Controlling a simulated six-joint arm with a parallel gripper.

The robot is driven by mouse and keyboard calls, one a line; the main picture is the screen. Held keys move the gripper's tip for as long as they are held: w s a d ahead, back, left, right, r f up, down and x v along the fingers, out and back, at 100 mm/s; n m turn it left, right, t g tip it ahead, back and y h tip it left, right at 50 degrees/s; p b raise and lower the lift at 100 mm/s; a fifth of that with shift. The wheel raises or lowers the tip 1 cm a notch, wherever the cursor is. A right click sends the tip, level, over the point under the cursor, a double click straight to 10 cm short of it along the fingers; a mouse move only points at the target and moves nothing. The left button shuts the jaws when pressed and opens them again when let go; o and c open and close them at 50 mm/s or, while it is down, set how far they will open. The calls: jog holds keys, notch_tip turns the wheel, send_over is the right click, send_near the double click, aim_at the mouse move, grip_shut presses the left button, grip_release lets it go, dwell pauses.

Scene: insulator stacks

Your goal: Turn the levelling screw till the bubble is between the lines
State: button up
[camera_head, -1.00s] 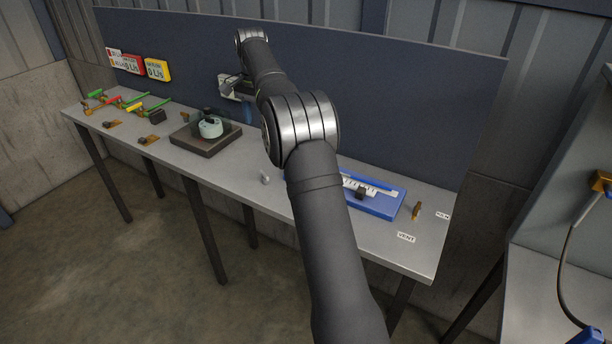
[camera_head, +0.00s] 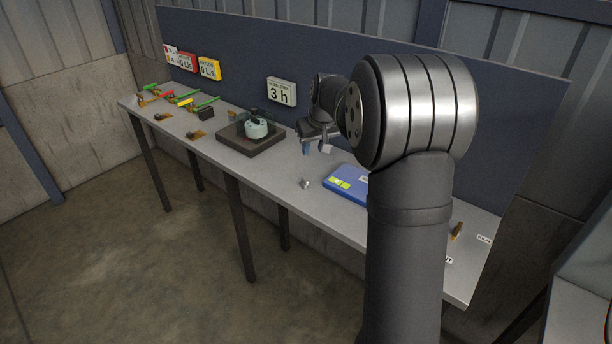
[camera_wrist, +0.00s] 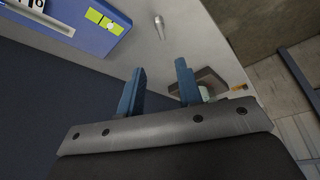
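A blue instrument (camera_head: 352,190) lies on the bench, partly hidden behind my arm. A yellow-green bubble window (camera_head: 340,183) is set in its left end, and it also shows in the wrist view (camera_wrist: 103,20). The bubble's place against the lines is too small to tell. A small grey metal screw (camera_head: 305,183) stands beside that end; it also shows at the top of the wrist view (camera_wrist: 159,26). My gripper (camera_wrist: 160,66) is open, its two blue fingers apart with nothing between them. In the head view my gripper (camera_head: 314,150) hangs above the bench, behind the screw and apart from it.
A dark tray (camera_head: 250,138) with a pale green round pot (camera_head: 256,128) stands left of my gripper. Coloured levers (camera_head: 185,98) are at the far left. The bench front near the screw is clear.

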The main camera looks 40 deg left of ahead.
aim_at(305, 178)
jog(key=x, duration=1.6)
jog(key=shift+s, duration=0.1)
grip_shut()
